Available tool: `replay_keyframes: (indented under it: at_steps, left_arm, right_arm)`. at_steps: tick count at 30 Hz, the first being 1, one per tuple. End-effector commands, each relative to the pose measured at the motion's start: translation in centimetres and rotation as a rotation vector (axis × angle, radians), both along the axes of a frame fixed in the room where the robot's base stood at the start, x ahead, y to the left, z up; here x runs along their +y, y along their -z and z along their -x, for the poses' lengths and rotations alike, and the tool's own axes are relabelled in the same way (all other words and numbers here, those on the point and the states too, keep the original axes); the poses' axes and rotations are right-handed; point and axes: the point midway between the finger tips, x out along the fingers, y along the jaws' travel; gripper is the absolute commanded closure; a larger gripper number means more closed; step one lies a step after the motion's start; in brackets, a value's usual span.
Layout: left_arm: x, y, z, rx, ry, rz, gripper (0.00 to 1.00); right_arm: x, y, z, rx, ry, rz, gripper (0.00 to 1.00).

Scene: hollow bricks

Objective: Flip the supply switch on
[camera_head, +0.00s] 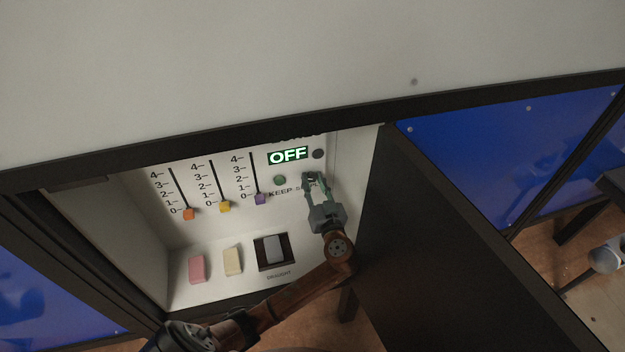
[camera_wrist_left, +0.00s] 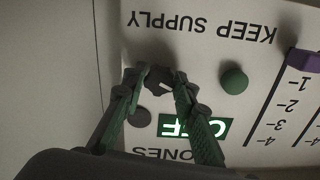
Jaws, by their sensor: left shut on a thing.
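The supply switch (camera_wrist_left: 158,80) is a small dark part on the white panel beside the words KEEP SUPPLY, seen upside down in the left wrist view. My left gripper (camera_head: 313,178) reaches up to the panel's right side. In the left wrist view, my left gripper's (camera_wrist_left: 157,77) green fingertips are on either side of the switch, shut on it. The fingers hide most of the switch in the head view. The lit display (camera_head: 288,156) reads OFF; it is partly covered by a finger in the wrist view (camera_wrist_left: 190,127).
A green round button (camera_head: 279,180) and a dark round spot (camera_head: 318,154) flank the switch. Orange (camera_head: 188,214), yellow (camera_head: 224,206) and purple (camera_head: 260,199) sliders sit near 0. Below are pink (camera_head: 197,268) and cream (camera_head: 233,261) blocks and a DRAUGHT rocker (camera_head: 273,249). A dark door (camera_head: 440,240) stands right.

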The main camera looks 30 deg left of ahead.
Motion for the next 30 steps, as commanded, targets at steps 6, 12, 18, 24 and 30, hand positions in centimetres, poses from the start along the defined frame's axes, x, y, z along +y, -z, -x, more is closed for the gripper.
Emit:
replay_keyframes:
  at_steps: [6, 12, 18, 24, 30]
  left_arm:
    - [0.1, -0.2, 0.1, 0.158, -0.004, -0.129, 0.98]
    - [0.1, -0.2, 0.1, 0.303, -0.003, -0.254, 0.98]
    - [0.1, -0.3, 0.1, 0.448, -0.001, -0.378, 0.98]
    - [0.1, -0.3, 0.1, 0.588, -0.001, -0.498, 0.98]
    - [0.1, -0.2, 0.1, 0.710, -0.001, -0.602, 0.98]
  right_arm:
    - [0.1, -1.6, -0.6, -0.010, 0.001, -0.001, 0.60]
    - [0.4, -2.9, -1.1, -0.018, 0.002, -0.004, 0.60]
    - [0.5, -4.3, -1.5, -0.025, 0.002, -0.005, 0.60]
    - [0.5, -5.7, -1.9, -0.032, 0.002, -0.005, 0.60]
    - [0.4, -6.9, -2.2, -0.037, 0.002, -0.005, 0.60]
